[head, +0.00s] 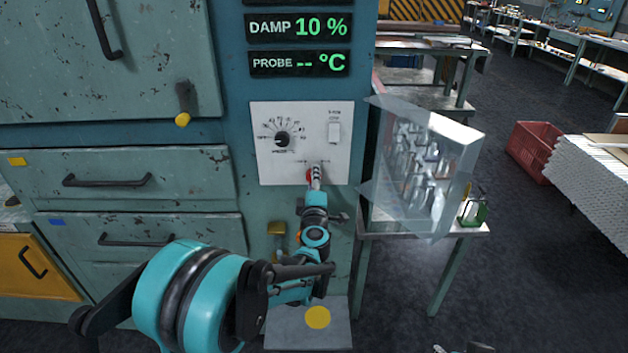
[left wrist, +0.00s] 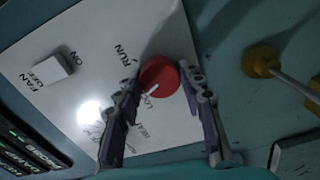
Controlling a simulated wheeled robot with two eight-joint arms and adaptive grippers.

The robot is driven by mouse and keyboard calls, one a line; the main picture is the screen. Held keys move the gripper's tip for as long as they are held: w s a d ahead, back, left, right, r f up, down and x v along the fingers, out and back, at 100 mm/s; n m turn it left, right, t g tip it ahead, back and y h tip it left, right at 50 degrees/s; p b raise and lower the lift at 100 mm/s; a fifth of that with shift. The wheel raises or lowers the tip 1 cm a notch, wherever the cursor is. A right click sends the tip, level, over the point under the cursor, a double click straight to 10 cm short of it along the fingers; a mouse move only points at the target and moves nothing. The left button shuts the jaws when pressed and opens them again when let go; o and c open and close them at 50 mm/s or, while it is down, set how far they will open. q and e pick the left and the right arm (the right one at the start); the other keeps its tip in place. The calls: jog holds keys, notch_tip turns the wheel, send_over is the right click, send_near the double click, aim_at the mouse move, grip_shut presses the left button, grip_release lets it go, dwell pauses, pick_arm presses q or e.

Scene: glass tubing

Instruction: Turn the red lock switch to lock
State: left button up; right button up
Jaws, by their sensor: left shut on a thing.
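The red lock switch (left wrist: 160,76) is a round knob on a white control panel (head: 268,161), seen close up in the left wrist view. A short white mark on the knob points down-left toward lettering that looks like LOCK. The word RUN stands to its upper left. My left gripper (left wrist: 164,80) is shut on the knob, one finger on each side. In the head view my left gripper (head: 315,176) reaches up to the panel's lower edge and mostly hides the red knob (head: 309,177). A small part of my right gripper (head: 466,348) shows at the bottom edge.
The panel also has a black dial (head: 282,139) and a white fan rocker switch (head: 334,132). An open clear glass door (head: 425,165) stands out to the right. A yellow-tipped lever (head: 183,118) hangs at left. A metal side table (head: 400,229) stands behind the glass.

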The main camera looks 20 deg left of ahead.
pick_arm(q)
jog(key=shift+n, duration=2)
jog(key=o, duration=1.2)
jog(key=shift+a, duration=0.1)
jog(key=shift+c, duration=0.2)
jog(key=shift+s, duration=0.1)
jog(key=v, duration=1.2)
jog(key=shift+r, duration=0.1)
